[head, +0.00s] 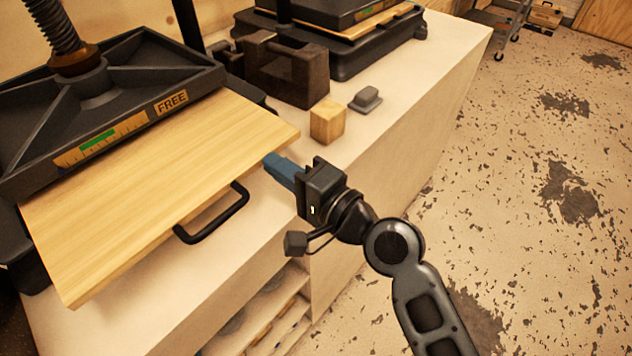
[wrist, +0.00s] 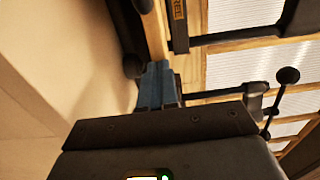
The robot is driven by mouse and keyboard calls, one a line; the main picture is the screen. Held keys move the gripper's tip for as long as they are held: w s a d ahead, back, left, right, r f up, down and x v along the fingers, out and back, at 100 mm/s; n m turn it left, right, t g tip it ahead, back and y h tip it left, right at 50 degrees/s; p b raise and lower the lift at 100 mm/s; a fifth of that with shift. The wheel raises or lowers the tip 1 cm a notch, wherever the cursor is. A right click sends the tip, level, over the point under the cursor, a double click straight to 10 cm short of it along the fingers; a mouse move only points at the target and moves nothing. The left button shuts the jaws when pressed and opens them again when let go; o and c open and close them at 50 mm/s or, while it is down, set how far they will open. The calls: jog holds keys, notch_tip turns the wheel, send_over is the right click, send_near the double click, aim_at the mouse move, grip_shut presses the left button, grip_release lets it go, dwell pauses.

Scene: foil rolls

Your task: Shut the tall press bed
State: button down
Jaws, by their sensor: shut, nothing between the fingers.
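The near press (head: 110,100) stands at the left, black with a thick screw and a FREE label. Its wooden bed (head: 170,165) sticks out toward the front, with a black bar handle (head: 215,215) on its front edge. My gripper (head: 272,162) has blue fingers, shut and empty, close to the bed's right front corner and to the right of the handle. In the wrist view the fingers (wrist: 155,85) point at a narrow wooden edge (wrist: 152,38). I cannot tell whether they touch the bed. The pictures do not clearly show which press is the tall one.
A second press (head: 345,35) stands at the back of the pale counter. A brown dispenser-like block (head: 290,70), a wooden cube (head: 327,121) and a small grey item (head: 366,98) stand between. Open shelves (head: 255,315) are below. The floor (head: 520,200) at right is clear.

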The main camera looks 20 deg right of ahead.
aim_at(230, 131)
jog(key=x, duration=1.2)
